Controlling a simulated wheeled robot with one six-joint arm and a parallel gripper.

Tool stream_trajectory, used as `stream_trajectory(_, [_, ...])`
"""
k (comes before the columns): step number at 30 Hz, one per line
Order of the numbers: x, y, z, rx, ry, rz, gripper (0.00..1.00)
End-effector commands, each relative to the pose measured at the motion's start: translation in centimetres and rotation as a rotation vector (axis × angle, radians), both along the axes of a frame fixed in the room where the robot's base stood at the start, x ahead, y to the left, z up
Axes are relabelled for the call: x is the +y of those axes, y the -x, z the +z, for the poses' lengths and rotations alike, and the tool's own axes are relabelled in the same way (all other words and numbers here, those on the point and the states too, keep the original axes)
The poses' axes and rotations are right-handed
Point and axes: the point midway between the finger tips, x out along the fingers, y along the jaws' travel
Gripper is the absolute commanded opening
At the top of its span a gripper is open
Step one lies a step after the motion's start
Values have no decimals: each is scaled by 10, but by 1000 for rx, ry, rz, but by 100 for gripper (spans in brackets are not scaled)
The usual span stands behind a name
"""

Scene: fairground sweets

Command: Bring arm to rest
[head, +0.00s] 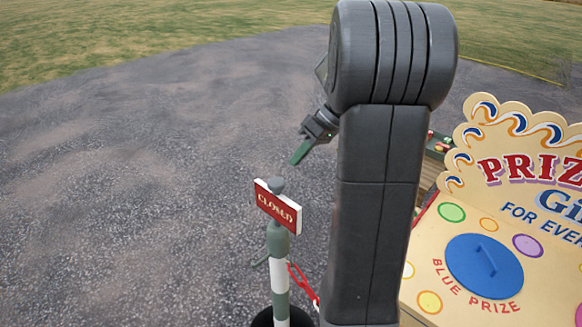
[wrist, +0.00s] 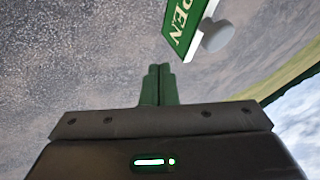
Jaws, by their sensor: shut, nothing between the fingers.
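My gripper (head: 300,151) is shut and empty, with its green fingers pointing down and left in the head view. It is above and a little right of the top of a post, apart from it. In the wrist view the two green fingers (wrist: 158,85) lie together with nothing between them. My raised arm fills the middle of the head view and hides what is behind it.
A red chain (head: 302,281) hangs from the post. A prize stall (head: 505,225) stands right. Tarmac at left is clear.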

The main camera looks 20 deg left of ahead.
Motion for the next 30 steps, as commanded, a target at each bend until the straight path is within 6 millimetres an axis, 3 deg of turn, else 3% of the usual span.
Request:
stream_trajectory(6, [-20, -11, 29, -2, 0, -1, 0])
stream_trajectory(12, [-27, -14, 40, -1, 0, 0, 0])
stream_trajectory(23, [-27, -14, 41, 0, 0, 0, 0])
stream_trajectory(30, [-15, -7, 22, 4, 1, 2, 0])
